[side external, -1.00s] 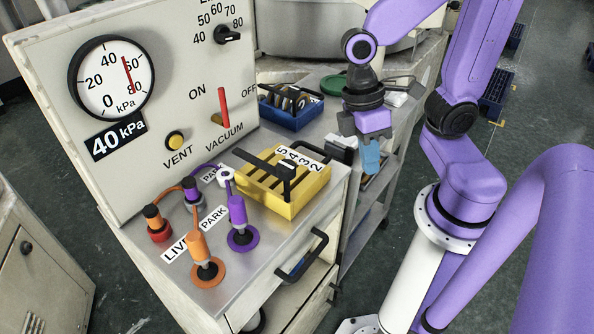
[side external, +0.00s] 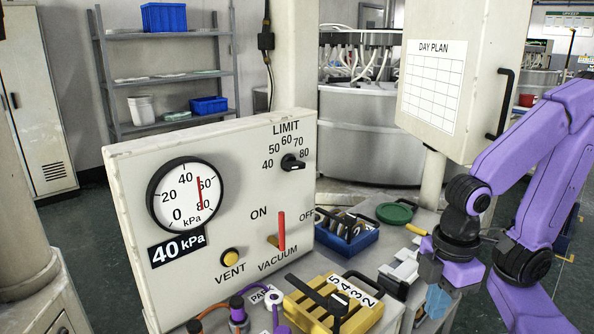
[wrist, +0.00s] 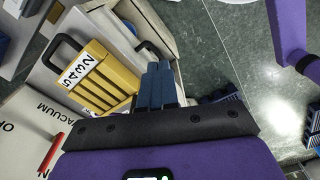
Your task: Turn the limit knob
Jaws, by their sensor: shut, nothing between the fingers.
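The limit knob (side external: 292,163) is a small black knob at the upper right of the pale panel (side external: 135,210), under the word LIMIT and inside an arc of numbers from 40 to 80. Its bar looks to point right, but its exact setting is too small to read. My gripper (side external: 437,303) has blue fingers pointing down, right of the yellow slotted block and well away from the knob. The fingers (wrist: 160,85) are together and empty in the wrist view. The knob is not visible in the wrist view.
The panel also has a pressure gauge (side external: 186,194), a 40 kPa plate (side external: 178,248), a yellow vent button (side external: 230,257) and a red vacuum lever (side external: 281,231). The yellow block (side external: 315,310), blue bin (side external: 347,240) and green dish (side external: 394,212) stand below and right of the panel.

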